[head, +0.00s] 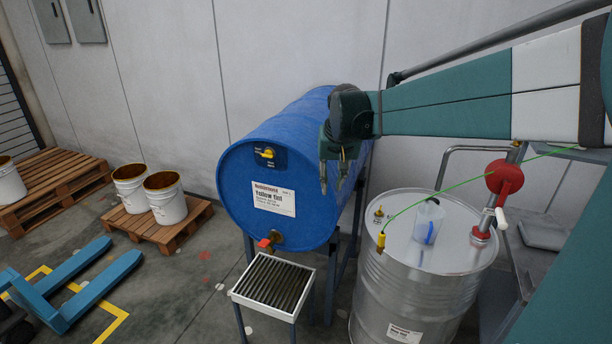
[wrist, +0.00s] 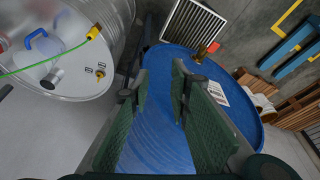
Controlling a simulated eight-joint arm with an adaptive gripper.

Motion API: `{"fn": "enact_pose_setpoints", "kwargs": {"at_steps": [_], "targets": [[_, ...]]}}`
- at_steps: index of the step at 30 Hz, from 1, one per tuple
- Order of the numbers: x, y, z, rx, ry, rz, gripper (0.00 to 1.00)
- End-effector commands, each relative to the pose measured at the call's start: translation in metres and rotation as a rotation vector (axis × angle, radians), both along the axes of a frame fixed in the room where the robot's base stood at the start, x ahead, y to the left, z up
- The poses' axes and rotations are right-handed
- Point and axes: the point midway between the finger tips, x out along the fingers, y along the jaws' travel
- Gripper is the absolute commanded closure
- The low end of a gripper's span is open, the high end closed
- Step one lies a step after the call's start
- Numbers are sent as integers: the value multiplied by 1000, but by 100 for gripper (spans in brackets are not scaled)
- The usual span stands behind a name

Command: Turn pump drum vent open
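The pump drum is a silver steel drum (head: 415,295) at the right in the head view; its top also shows at upper left in the wrist view (wrist: 70,85). A small yellow fitting with a dark tag, seemingly its vent (head: 379,212), stands on the left of its lid. In the wrist view small label plates (wrist: 100,70) show on the lid, but the vent's setting is too small to read. My gripper (head: 331,186) is open and empty, fingers down, beside the blue drum and left of the vent. In the wrist view a gap separates the fingers (wrist: 160,85).
A red pump (head: 505,178), a clear jug (head: 428,221) and a yellow clamp (head: 381,241) on a green wire are on the silver lid. The blue drum (head: 235,190) has its own yellow vent lever (head: 265,153) and a red-handled tap (head: 265,244) above a grated stand (head: 238,296).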

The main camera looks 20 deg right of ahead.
Motion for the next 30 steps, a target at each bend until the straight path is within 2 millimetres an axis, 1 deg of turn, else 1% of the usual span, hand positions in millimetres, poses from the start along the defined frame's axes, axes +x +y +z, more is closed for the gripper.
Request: {"fn": "enact_pose_setpoints", "kwargs": {"at_steps": [1,3,14,23,30], "targets": [[9,-9,-2,2,7,-11,80],[18,-20,-5,7,18,-25,80],[64,-78,-27,30,70,-97,80],[98,-129,-54,50,114,-155,80],[120,-172,-80,68,147,-204,80]]}}
